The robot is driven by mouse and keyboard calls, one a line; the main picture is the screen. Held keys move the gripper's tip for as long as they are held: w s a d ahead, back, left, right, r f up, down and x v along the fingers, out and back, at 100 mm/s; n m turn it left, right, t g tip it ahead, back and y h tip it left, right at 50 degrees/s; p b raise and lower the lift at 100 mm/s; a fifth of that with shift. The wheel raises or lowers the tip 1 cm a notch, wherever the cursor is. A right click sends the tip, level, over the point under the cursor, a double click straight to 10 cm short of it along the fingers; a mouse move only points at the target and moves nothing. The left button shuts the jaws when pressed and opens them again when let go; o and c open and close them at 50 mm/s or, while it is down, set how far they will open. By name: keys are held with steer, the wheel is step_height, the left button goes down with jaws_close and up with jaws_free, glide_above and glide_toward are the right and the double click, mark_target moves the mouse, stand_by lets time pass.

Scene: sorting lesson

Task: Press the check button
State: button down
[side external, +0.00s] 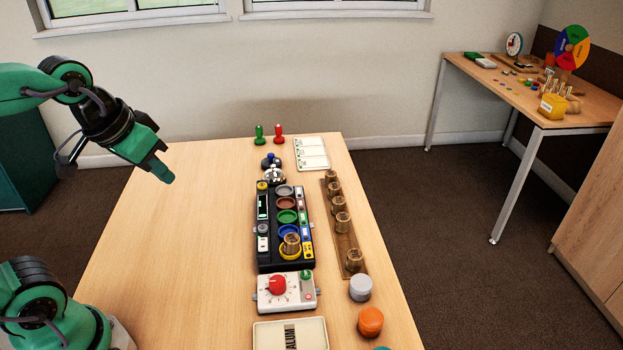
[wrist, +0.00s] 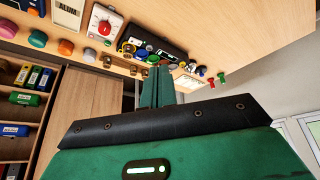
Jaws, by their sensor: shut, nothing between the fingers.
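A black sorting console (side external: 273,266) lies on the table, with coloured round wells down its middle and a brass weight-like piece (side external: 291,243) on its near end. A yellow round button (side external: 262,185) shows at its far left corner; a grey knob sits lower on its left side. No label I can read marks the check button. My gripper (side external: 163,173) is shut and empty, in the air left of the console and apart from it. In the wrist view the shut fingers (wrist: 156,88) point towards the console (wrist: 143,45).
A white box with a red dial (side external: 278,285) and a tray (side external: 290,334) stand nearer. A wooden rack (side external: 348,250) with several brass pieces lies right of the console. Two domed items (side external: 272,168) and green and red pegs (side external: 269,135) stand beyond. The left table is clear.

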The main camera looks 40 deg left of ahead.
steer(key=w+r+n+g, duration=0.1)
steer(key=w+r+n, duration=0.1)
steer(key=w, duration=0.4)
steer(key=n+g, duration=0.4)
steer(key=n, duration=0.2)
glide_above(262, 185)
step_height(262, 185, down, 8)
steer(key=shift+s+d+r, duration=0.15)
steer(key=shift+d, duration=0.15)
steer(key=f, duration=1.4)
steer(key=shift+a, duration=0.3)
steer(key=shift+f, duration=0.1)
